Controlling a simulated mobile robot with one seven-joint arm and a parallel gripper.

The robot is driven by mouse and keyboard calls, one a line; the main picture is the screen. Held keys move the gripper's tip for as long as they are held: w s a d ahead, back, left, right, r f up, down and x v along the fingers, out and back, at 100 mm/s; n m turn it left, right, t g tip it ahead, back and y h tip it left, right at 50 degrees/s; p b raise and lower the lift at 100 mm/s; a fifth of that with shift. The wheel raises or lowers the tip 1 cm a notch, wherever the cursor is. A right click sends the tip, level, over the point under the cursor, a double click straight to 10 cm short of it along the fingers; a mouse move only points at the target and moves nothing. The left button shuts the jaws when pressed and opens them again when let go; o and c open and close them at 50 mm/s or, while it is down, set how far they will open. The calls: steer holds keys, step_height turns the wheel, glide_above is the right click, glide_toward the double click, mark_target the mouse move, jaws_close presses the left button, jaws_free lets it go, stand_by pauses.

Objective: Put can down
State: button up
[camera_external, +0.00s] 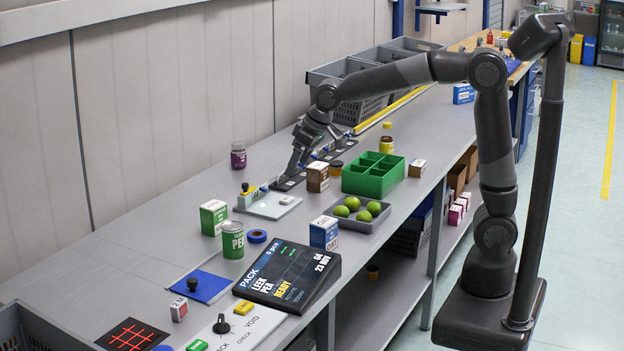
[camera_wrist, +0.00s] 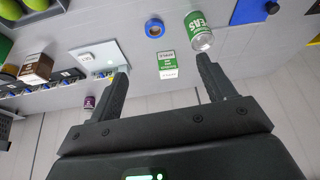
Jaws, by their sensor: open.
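The green can (camera_external: 233,241), labelled as peas, stands upright on the grey bench next to a green-and-white carton (camera_external: 213,218). In the wrist view the can (camera_wrist: 201,30) is at the top, beyond the right finger and apart from it. My gripper (camera_external: 290,180) is low over the bench behind the white device, farther along than the can. In the wrist view my gripper (camera_wrist: 162,75) is open, with nothing held between its fingers. The carton also shows in the wrist view (camera_wrist: 167,66), beyond the gap between the fingers.
A white device (camera_external: 268,204), a brown box (camera_external: 317,177), a green divided tray (camera_external: 374,174) and a grey tray of limes (camera_external: 357,222) are nearby. A purple jar (camera_external: 238,155) stands by the wall. A black display (camera_external: 288,275) and blue tape (camera_external: 257,236) are near the can.

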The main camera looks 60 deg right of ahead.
steer(key=s+d, duration=0.4)
steer(key=s, duration=0.5)
steer(key=s+d+f, duration=0.1)
steer(key=s+d, duration=0.3)
steer(key=s, duration=0.5)
steer(key=s+d+m, duration=0.1)
steer(key=s+d, duration=0.3)
steer(key=s, duration=0.6)
steer(key=shift+d+f+t+h, duration=0.2)
steer(key=shift+f+t+h, duration=0.1)
steer(key=shift+t, duration=0.1)
steer(key=shift+s+r, duration=0.1)
stand_by(2.2)
